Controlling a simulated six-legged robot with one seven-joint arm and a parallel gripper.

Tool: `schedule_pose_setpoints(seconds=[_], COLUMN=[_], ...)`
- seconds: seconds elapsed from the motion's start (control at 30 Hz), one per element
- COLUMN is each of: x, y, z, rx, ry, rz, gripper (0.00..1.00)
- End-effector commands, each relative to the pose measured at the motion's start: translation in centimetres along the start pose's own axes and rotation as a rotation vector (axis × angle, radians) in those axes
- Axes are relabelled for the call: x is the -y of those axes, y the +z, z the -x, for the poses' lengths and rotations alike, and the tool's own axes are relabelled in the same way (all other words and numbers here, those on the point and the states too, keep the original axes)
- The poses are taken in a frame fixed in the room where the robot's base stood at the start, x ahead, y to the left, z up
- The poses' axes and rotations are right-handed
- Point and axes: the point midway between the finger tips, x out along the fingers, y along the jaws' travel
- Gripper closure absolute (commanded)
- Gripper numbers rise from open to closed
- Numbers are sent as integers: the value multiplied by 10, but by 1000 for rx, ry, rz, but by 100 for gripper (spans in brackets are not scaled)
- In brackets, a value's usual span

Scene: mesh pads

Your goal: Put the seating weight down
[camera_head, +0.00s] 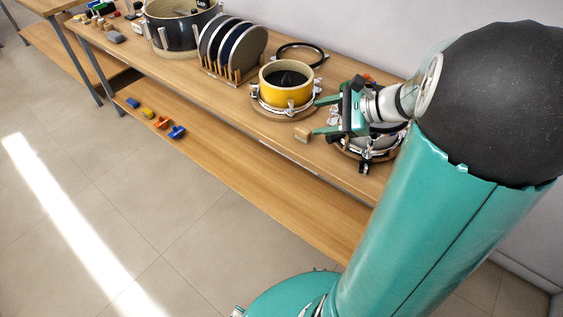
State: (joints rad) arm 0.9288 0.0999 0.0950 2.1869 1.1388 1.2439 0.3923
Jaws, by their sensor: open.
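My gripper (316,117) is open above the front part of the bench, its two teal fingers spread and pointing left. I see nothing between the fingers. The upper finger is close to the right side of a yellow drum (271,95) on a round wooden base. Dark shapes show inside the drum. The lower fingertip is next to a small wooden block (302,134) near the front edge; I cannot tell whether they touch. I cannot tell which thing is the seating weight. Another round metal fixture (366,164) shows under my gripper, partly hidden by it.
Round dark pads (243,52) stand upright in a wooden rack left of the drum. A black ring (301,54) lies behind it. A large dark drum (172,32) stands farther left. Several coloured clamps (163,123) lie on the lower shelf. My arm hides the bench's right end.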

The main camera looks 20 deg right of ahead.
Motion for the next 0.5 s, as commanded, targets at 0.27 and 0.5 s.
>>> schedule_pose_setpoints(seconds=[0.27,0.5], x=[-90,-143], y=[94,137], z=[-34,-20], rx=[-191,-323], ry=[425,660], rz=[691,1343], gripper=[43,43])
